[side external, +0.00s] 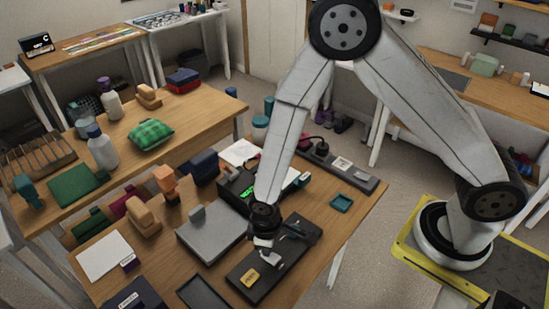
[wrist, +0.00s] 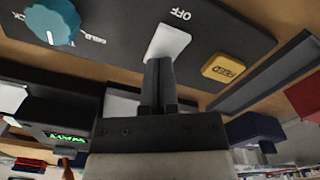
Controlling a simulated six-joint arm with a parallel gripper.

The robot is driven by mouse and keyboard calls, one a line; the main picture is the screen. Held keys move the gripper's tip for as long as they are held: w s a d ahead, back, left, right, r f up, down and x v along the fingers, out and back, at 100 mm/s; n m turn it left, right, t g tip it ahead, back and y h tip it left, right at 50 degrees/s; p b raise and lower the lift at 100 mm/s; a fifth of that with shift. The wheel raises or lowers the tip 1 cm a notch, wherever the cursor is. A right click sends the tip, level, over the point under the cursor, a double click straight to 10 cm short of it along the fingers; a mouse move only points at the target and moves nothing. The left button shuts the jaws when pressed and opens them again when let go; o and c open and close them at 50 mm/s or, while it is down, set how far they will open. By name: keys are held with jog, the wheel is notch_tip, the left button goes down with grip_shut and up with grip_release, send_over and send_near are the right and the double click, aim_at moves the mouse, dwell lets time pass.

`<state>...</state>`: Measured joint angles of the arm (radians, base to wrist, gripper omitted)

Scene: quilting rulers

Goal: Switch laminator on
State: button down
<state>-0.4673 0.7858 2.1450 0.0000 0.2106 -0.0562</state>
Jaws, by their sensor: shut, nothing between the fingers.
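A flat black control panel (side external: 242,287) lies near the front of the wooden table, and it fills the top of the wrist view (wrist: 105,50). On it are a white rocker switch (wrist: 167,42) with the word OFF beyond one end, a yellow button (wrist: 225,67) marked FEED, and a teal knob (wrist: 52,22). The yellow button also shows in the side view (side external: 249,278). My gripper (side external: 264,253) points down over the panel. Its closed fingers (wrist: 157,65) are at the near end of the white switch; I cannot tell whether they touch it. The fingers hold nothing.
A grey flat-topped box (side external: 210,236) stands left of my gripper, and a black device with a green display (side external: 243,188) stands behind it. A power strip (side external: 340,165) lies along the back.

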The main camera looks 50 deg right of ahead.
jog(key=shift+r, duration=3.45)
jog(key=s+d+r+m+t, duration=0.1)
jog(key=d+r+m, duration=0.2)
jog(key=d+r, duration=0.2)
jog(key=s+d+r+m+t, duration=0.1)
jog(key=d+r+m, duration=0.2)
jog(key=d, duration=0.7)
notch_tip(320, 180, up, 3)
jog(key=shift+s+d+f+t, duration=0.1)
jog(key=shift+s+d+t, duration=0.2)
